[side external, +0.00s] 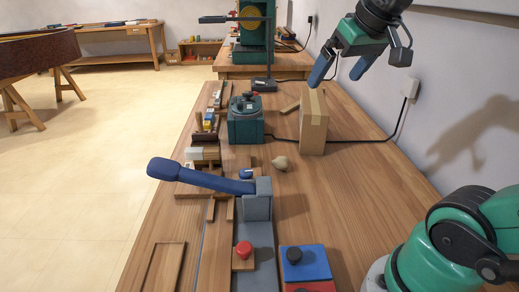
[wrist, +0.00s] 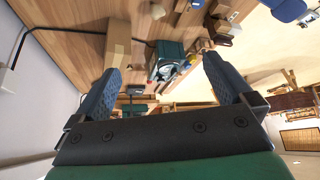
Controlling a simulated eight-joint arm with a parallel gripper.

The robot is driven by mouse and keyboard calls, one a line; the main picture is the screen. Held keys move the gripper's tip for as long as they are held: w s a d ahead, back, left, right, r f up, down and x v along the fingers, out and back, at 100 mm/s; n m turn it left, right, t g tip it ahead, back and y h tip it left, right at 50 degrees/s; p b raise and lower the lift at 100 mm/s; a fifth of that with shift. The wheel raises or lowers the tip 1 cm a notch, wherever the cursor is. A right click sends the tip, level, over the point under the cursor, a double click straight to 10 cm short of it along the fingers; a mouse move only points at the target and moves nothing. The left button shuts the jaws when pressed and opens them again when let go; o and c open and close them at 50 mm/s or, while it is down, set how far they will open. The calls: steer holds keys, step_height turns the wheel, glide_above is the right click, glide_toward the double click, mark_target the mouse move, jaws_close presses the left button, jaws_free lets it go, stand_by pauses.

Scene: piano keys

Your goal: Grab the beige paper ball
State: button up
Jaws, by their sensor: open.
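The beige paper ball (side external: 280,163) is small and crumpled. It lies on the wooden bench, just left of and nearer than the cardboard box in the side view. It also shows at the top edge of the wrist view (wrist: 157,11). My gripper (side external: 340,76) is open, with its two blue fingers spread and nothing between them. It hangs high above the bench, above and a little behind the cardboard box and well apart from the ball. The fingers frame the lower middle of the wrist view (wrist: 160,68).
The upright cardboard box (side external: 313,125) stands between my gripper and the ball. A green machine (side external: 246,122) stands left of the box, with a black cable along the wall. A blue-handled lever (side external: 200,178) and button panels are nearer. Bench to the ball's right is clear.

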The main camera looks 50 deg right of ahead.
steer(key=w+a+f+n+y, duration=0.1)
steer(key=w+a+f, duration=0.3)
steer(key=f, duration=0.4)
steer(key=shift+n+t, duration=0.4)
steer(key=shift+n, duration=0.3)
steer(key=shift+n+t+y, duration=0.3)
steer(key=shift+n+y, duration=0.3)
steer(key=shift+n, duration=0.2)
steer(key=a+f, duration=0.1)
steer(key=f, duration=0.1)
steer(key=a+f, duration=0.1)
steer(key=f, duration=0.1)
steer(key=a+f, duration=0.2)
steer(key=shift+s+a+f, duration=0.1)
steer(key=shift+f, duration=0.1)
steer(key=shift+c, duration=0.8)
